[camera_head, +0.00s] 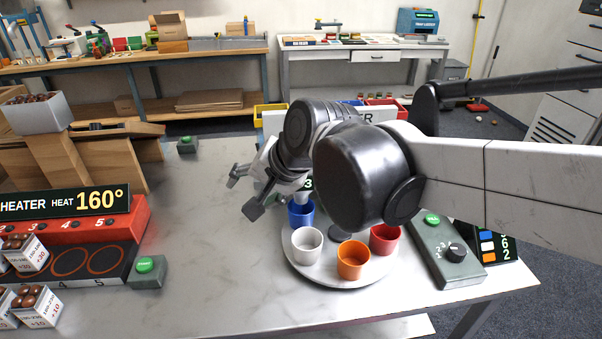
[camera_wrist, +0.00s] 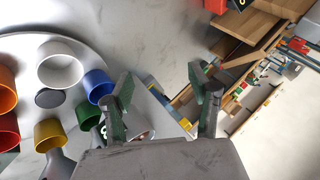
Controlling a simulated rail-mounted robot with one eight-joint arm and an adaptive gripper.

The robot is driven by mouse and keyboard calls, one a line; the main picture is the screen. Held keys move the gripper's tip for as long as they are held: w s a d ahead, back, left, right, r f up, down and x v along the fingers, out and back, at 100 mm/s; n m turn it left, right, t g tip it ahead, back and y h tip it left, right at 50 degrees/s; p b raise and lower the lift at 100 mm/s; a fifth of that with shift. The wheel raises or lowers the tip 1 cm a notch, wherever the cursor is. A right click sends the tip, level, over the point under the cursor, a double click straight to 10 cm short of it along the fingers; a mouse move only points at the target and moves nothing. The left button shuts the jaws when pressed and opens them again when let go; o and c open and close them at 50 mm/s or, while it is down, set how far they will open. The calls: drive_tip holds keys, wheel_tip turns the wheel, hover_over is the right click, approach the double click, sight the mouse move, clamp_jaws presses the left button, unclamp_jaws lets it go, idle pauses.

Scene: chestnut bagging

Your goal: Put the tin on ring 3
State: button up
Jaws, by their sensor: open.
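My gripper (camera_head: 245,192) is open over the white table, left of the round tray; its two fingers (camera_wrist: 163,92) stand wide apart in the wrist view, with nothing clearly held between them. I cannot pick out the tin for certain. A pale rounded thing (camera_wrist: 141,128) shows by one finger in the wrist view, partly hidden. The heater (camera_head: 138,225) is at the left, reading 160°. Its rings 4 (camera_head: 68,262) and 5 (camera_head: 107,258) show bare. The number 3 shows on its red panel, but ring 3 itself is hidden behind chestnut boxes.
A round tray (camera_head: 340,278) holds blue (camera_head: 301,214), white (camera_head: 307,245), orange (camera_head: 352,261) and red (camera_head: 384,239) cups. Chestnut boxes (camera_head: 24,255) stand at the left front. A green-button box (camera_head: 148,271) sits beside the heater. The table's middle is clear.

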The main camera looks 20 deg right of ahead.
drive_tip(key=s+d+f+n+h, duration=0.4)
drive_tip(key=s+d+n, duration=0.1)
drive_tip(key=s+d, duration=0.7)
drive_tip(key=d, duration=0.2)
drive_tip(key=shift+d+f+n, duration=0.15)
drive_tip(key=shift+d+n, duration=0.15)
